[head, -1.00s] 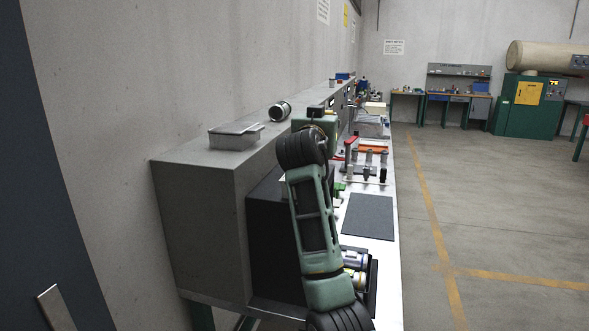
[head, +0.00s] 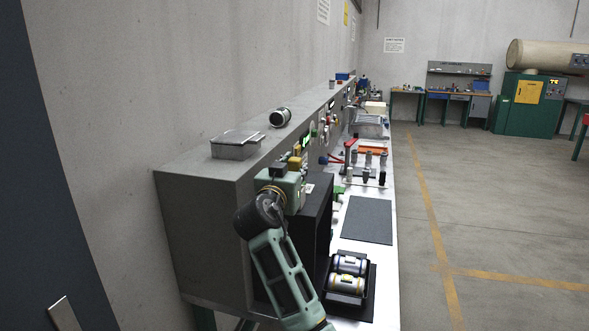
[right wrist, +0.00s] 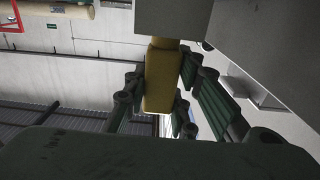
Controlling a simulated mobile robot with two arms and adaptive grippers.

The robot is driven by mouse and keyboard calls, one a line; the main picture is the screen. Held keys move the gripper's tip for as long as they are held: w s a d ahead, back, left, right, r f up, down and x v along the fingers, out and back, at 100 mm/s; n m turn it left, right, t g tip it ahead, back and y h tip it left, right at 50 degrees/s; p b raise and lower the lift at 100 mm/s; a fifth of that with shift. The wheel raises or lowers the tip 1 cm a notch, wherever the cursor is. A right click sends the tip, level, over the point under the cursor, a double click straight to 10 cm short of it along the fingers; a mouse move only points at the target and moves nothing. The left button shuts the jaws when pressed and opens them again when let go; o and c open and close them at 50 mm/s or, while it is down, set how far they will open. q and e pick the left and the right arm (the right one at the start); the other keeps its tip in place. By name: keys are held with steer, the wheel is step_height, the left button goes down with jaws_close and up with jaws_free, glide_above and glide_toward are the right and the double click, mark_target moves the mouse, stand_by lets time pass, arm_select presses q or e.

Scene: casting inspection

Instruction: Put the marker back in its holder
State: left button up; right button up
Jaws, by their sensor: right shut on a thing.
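My right gripper (head: 297,164) is at the front of the grey cabinet, above the black box. In the right wrist view its fingers (right wrist: 160,100) are closed around a yellow, square-sided thing (right wrist: 162,75). A grey block (right wrist: 172,18) adjoins its upper end. The yellow thing also shows small in the head view (head: 295,162); I cannot tell for sure that it is the marker. I cannot make out the marker's holder with certainty. My left gripper is not in view.
The grey cabinet (head: 200,225) carries a metal box (head: 237,150) and a cylinder (head: 281,117). A black tray (head: 366,301) with cylinders, a dark mat (head: 367,219) and a rack of upright parts (head: 366,178) stand on the bench. Open floor lies right.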

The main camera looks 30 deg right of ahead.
steer(key=shift+f, duration=0.2)
steer(key=o, duration=1)
steer(key=shift+o, duration=0.2)
steer(key=shift+r, duration=0.1)
